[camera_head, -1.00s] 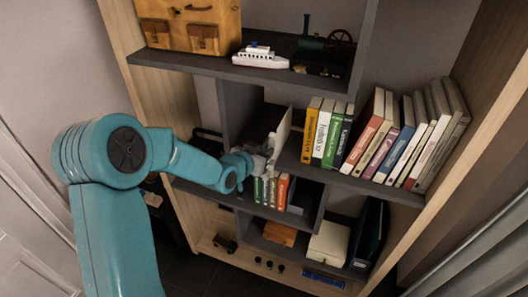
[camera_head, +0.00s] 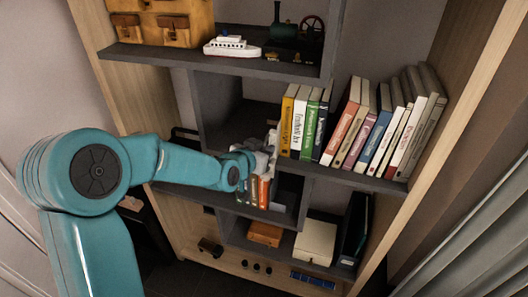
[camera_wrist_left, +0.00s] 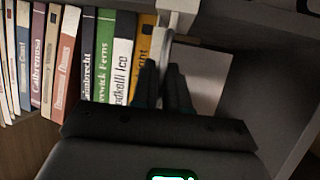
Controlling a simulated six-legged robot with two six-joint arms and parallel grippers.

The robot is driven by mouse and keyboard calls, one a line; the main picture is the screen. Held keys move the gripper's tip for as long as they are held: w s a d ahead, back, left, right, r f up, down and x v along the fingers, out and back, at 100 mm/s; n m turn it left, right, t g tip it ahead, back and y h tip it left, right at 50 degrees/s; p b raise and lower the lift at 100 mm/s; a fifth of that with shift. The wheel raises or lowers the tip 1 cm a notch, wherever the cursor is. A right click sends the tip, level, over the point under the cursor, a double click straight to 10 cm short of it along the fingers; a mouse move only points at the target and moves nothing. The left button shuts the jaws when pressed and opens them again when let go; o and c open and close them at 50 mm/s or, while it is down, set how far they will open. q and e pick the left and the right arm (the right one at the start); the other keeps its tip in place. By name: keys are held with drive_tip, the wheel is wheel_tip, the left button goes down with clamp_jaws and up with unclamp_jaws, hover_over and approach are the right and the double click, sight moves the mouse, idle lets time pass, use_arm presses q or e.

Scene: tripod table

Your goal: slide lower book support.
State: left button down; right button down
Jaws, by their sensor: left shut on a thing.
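My left gripper (camera_head: 264,160) reaches into the shelf at the left end of the long book row. In the left wrist view its dark fingers (camera_wrist_left: 163,75) are shut on the pale grey book support (camera_wrist_left: 205,72). The support's plate and a light bar show past the fingertips, close beside the yellow book (camera_wrist_left: 143,45). In the head view the gripper mostly hides the support. The row of books (camera_head: 350,130) stands to its right, with several leaning at the right end. My right gripper is not in view.
The shelf board (camera_head: 350,178) runs under the row, and a dark upright divider (camera_head: 217,110) stands left of the support. Small books (camera_head: 262,192) stand in the compartment below. A toy ship (camera_head: 232,47) and a steam engine sit above. Bare shelf lies left of the gripper.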

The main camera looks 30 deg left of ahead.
use_arm(q)
drive_tip(key=c, duration=1.4)
unclamp_jaws()
drive_tip(key=shift+o, duration=0.9)
drive_tip(key=shift+a, duration=0.1)
drive_tip(key=shift+s+r, duration=0.1)
drive_tip(key=shift+s, duration=0.1)
drive_tip(key=b+v, duration=0.4)
drive_tip(key=v, duration=1.2)
